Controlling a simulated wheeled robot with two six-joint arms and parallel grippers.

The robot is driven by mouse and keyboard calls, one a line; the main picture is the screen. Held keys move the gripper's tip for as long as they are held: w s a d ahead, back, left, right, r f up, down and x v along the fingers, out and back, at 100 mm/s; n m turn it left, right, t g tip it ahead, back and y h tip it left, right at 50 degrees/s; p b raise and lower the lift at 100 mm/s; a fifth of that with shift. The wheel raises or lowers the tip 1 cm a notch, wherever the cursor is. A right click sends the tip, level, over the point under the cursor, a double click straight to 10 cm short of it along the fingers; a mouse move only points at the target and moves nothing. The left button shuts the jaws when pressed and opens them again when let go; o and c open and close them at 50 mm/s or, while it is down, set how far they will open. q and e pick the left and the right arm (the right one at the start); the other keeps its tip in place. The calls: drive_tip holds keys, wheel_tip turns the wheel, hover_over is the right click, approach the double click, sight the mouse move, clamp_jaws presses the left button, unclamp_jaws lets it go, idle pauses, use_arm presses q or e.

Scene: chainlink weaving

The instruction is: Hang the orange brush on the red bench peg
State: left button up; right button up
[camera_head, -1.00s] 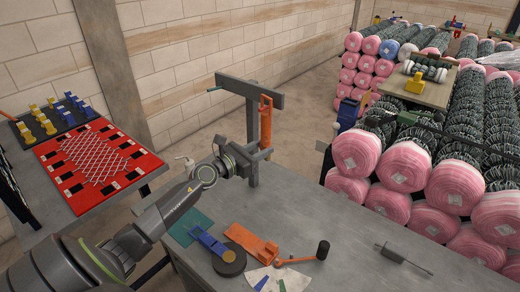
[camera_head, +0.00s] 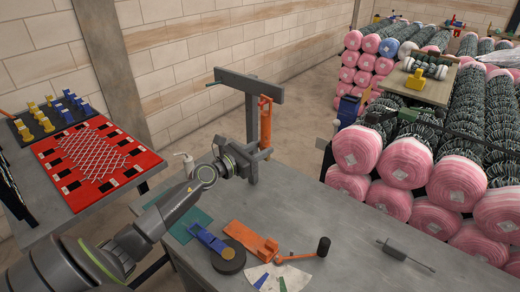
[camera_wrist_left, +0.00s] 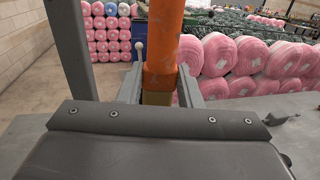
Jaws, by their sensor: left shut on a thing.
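The orange brush (camera_head: 266,118) hangs upright in my left gripper (camera_head: 262,152), beside the right end of the dark T-shaped stand on the bench. In the left wrist view the fingers (camera_wrist_left: 161,92) are shut on the orange brush (camera_wrist_left: 162,45), one on each side. The brush's top is close to the crossbar (camera_head: 240,83); I cannot tell whether they touch. The red peg cannot be made out, perhaps hidden by the brush. My right gripper is not in view.
The grey bench (camera_head: 330,215) holds a blue tool (camera_head: 208,239), an orange tool (camera_head: 250,240), a dark disc (camera_head: 228,258), a black-headed mallet (camera_head: 323,246) and a grey tool (camera_head: 403,255). Pink-ended rolls (camera_head: 405,160) stand behind. A red board (camera_head: 95,160) lies at left.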

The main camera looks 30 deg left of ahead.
use_arm(q)
drive_tip(key=o, duration=1.1)
drive_tip(key=shift+c, duration=0.2)
